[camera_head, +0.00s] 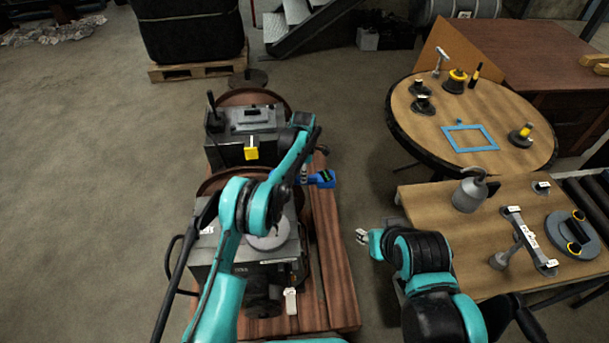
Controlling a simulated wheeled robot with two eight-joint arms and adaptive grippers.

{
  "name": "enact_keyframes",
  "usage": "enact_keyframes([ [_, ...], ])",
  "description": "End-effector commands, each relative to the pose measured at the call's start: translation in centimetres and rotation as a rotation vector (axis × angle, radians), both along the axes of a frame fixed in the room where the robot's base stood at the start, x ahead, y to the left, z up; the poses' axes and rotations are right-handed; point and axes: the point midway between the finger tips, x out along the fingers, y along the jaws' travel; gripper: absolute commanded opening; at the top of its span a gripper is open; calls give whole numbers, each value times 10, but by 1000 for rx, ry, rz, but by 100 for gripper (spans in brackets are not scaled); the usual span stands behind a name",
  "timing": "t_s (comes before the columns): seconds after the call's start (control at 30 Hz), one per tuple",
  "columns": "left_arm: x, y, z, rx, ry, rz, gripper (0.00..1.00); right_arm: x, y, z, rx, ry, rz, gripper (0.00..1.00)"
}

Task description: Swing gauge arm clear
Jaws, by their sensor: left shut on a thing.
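A blue gauge with a small dark display (321,179) is at the right side of the engine block (240,250), above the wooden bench. The gauge arm that carries it is mostly hidden behind my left arm. My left gripper (303,174) is beside the gauge, just left of it, and is shut on what seems to be the gauge arm; its fingers are largely hidden. My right gripper (362,237) is empty, with its fingers apart, between the bench and the right table.
A second engine unit with a yellow block (251,148) stands behind on the bench (338,300). A round table (420,127) holds a blue frame (470,138) and small tools. A nearer table (425,205) holds an oil can (469,190) and metal parts. The floor at left is clear.

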Motion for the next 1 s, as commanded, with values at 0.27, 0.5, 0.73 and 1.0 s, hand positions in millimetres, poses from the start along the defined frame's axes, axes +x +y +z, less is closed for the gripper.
enact_keyframes([
  [0.27, 1, 1, 0, -1, 0, 60, 0, 0, 0, 0, 0, 0, 0, 40],
  [0.5, 1, 1, 0, -2, 0, 69, 0, 0, 0, 0, 0, 0, 0, 40],
  [0.73, 1, 1, 0, -2, -1, 69, 24, 0, 0, 0, 0, 0, 0, 40],
  [1.0, 1, 1, 0, -1, 0, 68, 38, 0, 0, 0, 0, 0, 0, 40],
])
